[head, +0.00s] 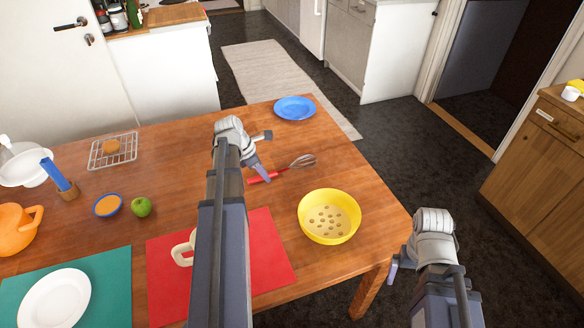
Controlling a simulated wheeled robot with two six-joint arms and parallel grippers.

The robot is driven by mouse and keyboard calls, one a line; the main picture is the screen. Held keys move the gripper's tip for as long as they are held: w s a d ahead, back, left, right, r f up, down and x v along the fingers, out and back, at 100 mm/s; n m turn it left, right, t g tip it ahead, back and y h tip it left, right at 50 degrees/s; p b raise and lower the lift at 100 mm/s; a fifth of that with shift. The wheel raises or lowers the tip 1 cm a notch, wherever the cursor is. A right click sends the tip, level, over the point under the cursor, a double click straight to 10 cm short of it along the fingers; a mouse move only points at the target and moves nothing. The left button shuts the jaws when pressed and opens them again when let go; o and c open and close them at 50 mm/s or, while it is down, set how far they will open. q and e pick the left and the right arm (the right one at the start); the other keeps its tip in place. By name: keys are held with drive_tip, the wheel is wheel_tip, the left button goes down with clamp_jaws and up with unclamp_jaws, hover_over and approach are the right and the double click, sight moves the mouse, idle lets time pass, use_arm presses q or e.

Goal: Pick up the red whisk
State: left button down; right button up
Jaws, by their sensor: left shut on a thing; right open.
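The red whisk (283,171) is on or just above the wooden table, near its far right part. Its red handle points left and its wire head points right. My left gripper (264,172) is at the handle and shut on it. Part of the handle is hidden by the gripper, and I cannot tell whether the whisk is clear of the table. My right gripper (396,268) is open and empty, off the table's right edge, above the dark floor.
A yellow bowl with round spots (329,216) stands right of a red mat (265,250). A blue plate (295,108) lies at the far edge. A green apple (141,207), a small blue bowl (108,206) and a wire rack (112,150) are at left. Bare table surrounds the whisk.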

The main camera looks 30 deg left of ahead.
idle(0.3)
use_arm(q)
wheel_tip(320, 180, up, 10)
drive_tip(key=p, duration=1)
drive_tip(key=shift+r, duration=0.2)
drive_tip(key=shift+s, duration=0.1)
